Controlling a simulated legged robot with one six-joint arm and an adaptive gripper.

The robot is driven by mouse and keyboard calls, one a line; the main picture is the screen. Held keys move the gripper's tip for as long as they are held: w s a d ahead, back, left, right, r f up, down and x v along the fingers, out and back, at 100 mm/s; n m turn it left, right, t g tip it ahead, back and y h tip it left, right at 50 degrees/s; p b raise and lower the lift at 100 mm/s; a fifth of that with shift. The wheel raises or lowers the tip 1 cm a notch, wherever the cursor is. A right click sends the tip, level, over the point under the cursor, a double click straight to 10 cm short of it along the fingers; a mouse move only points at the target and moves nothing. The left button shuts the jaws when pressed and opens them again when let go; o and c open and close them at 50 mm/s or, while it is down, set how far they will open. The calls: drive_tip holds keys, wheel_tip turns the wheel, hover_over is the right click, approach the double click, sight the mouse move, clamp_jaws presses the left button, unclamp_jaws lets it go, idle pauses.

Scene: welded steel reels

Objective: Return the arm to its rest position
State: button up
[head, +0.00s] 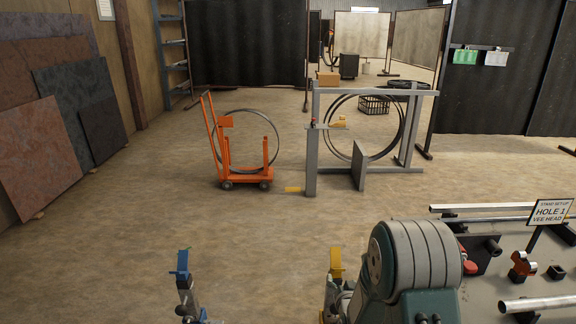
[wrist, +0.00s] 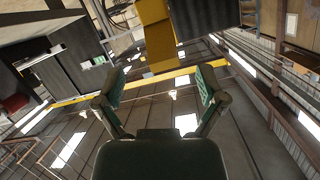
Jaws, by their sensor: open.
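My gripper (wrist: 160,84) shows in the wrist view with its two green-padded fingers spread wide apart. Nothing is between the fingers. Beyond them the wrist view looks up at a tilted angle to the roof and walls. In the head view I cannot make out the gripper. A large grey and dark green rounded body fills the lower right foreground there, and I cannot tell whether it is part of my arm.
An orange cart (head: 243,180) holds a steel ring. A grey frame (head: 311,160) with more rings stands to its right. A bench (head: 478,280) with pipes is at lower right. Stone slabs (head: 50,155) lean at left. Open floor lies between. A yellow beam (wrist: 140,84) crosses the wrist view.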

drive_tip(key=s+r+n+g, duration=0.1)
drive_tip(key=s+r+g, duration=0.1)
drive_tip(key=s+r, duration=0.45)
drive_tip(key=s+r+n+g, duration=0.15)
drive_tip(key=s+r, duration=0.25)
drive_tip(key=r, duration=0.6)
drive_tip(key=s+r+g, duration=0.2)
drive_tip(key=s+r, duration=0.1)
drive_tip(key=s, duration=0.9)
drive_tip(key=s+r+g, duration=0.3)
drive_tip(key=s+r, duration=0.1)
drive_tip(key=s, duration=0.8)
drive_tip(key=shift+s+r+n, duration=0.2)
drive_tip(key=shift+r+n, duration=0.05)
drive_tip(key=shift+n, duration=0.1)
drive_tip(key=shift+g, duration=0.25)
